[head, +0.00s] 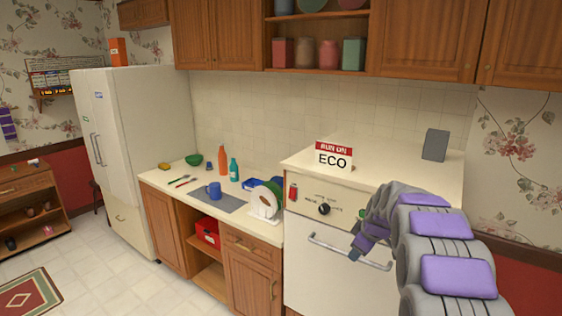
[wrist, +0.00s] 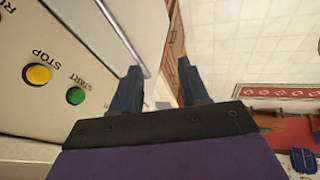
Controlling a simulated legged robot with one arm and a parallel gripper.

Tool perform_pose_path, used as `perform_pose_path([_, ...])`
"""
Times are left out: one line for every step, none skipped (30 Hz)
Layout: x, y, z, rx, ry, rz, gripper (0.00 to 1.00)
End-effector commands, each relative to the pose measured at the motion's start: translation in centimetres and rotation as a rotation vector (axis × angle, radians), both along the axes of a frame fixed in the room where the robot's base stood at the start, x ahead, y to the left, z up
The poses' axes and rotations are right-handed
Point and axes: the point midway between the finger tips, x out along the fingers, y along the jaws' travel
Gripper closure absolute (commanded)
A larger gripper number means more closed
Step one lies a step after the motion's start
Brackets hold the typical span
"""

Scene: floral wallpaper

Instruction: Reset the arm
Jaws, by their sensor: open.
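My gripper (wrist: 160,85) is open and empty in the wrist view, with its two dark fingers apart. It is close to the front of the white appliance (wrist: 40,110), beside the yellow STOP button (wrist: 38,75) and the green START button (wrist: 76,96). In the head view my arm reaches in from the lower right, bent toward the appliance front (head: 325,275). My gripper (head: 355,250) there is small and partly hidden by the arm, near the horizontal handle.
A counter (head: 165,182) left of the appliance holds a blue mug (head: 213,190), bottles and a plate rack. A white fridge (head: 125,140) stands further left. The tiled floor (head: 110,260) is mostly clear.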

Motion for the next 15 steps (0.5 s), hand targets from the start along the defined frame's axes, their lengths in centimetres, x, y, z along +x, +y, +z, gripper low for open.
perform_pose_path([-1.9, 1.0, 0.7, 0.013, 0.026, -0.024, 0.56])
perform_pose_path([-2.9, 1.5, 0.8, 0.023, 0.045, -0.042, 0.56])
perform_pose_path([-4.3, 2.1, 1.2, 0.035, 0.064, -0.068, 0.56])
perform_pose_path([-5.4, 2.6, 1.4, 0.042, 0.081, -0.086, 0.56])
perform_pose_path([-6.5, 3.1, 1.4, 0.050, 0.101, -0.105, 0.56])
perform_pose_path([-8.0, 3.7, 1.7, 0.059, 0.122, -0.131, 0.56])
perform_pose_path([-9.2, 4.1, 2.0, 0.066, 0.138, -0.150, 0.56])
perform_pose_path([-10.4, 4.5, 2.0, 0.074, 0.158, -0.169, 0.56])
perform_pose_path([-12.0, 5.1, 2.1, 0.080, 0.183, -0.194, 0.56])
perform_pose_path([-13.2, 5.5, 2.3, 0.085, 0.198, -0.213, 0.56])
perform_pose_path([-14.4, 5.9, 2.3, 0.090, 0.216, -0.233, 0.56])
perform_pose_path([-16.1, 6.3, 2.3, 0.096, 0.240, -0.260, 0.56])
perform_pose_path([-17.3, 6.7, 2.5, 0.099, 0.253, -0.281, 0.56])
perform_pose_path([-18.5, 7.0, 2.5, 0.101, 0.270, -0.300, 0.56])
perform_pose_path([-20.2, 7.4, 2.5, 0.104, 0.293, -0.327, 0.56])
